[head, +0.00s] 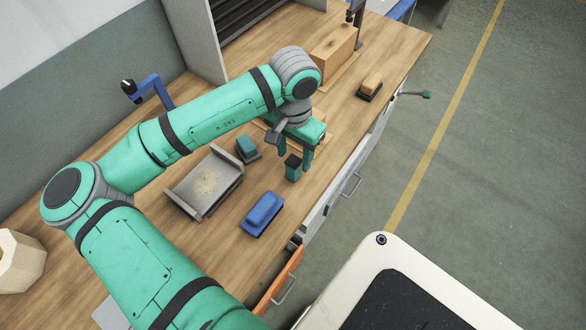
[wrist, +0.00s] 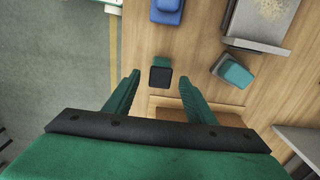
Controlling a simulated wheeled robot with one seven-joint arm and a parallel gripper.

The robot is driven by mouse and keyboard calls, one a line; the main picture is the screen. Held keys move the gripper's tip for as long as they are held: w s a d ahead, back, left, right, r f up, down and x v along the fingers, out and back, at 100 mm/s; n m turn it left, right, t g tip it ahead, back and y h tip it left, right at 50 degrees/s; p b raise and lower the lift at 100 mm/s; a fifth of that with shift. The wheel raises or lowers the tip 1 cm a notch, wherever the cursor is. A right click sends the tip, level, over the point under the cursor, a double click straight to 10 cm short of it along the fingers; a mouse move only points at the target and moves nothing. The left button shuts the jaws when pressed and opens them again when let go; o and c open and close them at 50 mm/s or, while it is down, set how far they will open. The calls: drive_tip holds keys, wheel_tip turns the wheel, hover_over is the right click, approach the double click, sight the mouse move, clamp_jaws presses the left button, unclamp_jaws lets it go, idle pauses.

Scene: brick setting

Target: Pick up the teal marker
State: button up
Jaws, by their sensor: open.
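The teal marker (head: 293,170) is a short, upright teal block with a black top, standing on the wooden workbench near its front edge. In the wrist view the marker (wrist: 160,76) shows its black top between and slightly beyond my fingertips. My gripper (head: 295,160) is open and empty, pointing down right by the marker, with its fingers (wrist: 159,82) to either side in the wrist view. I cannot tell whether a finger touches it.
A teal block on a grey base (head: 247,148), a grey metal tray (head: 205,208) and a blue brush (head: 262,213) are nearby. A brown brush (head: 370,86) and a wooden box (head: 333,52) stand farther back. An open orange drawer (head: 279,284) juts from the bench front.

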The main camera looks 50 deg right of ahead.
sight(293, 160)
drive_tip(key=shift+a+f, duration=0.1)
drive_tip(key=shift+f, duration=2.3)
drive_tip(key=shift+c, duration=0.6)
drive_tip(key=c, duration=1)
drive_tip(key=shift+c, duration=0.2)
drive_tip(key=shift+r, duration=0.1)
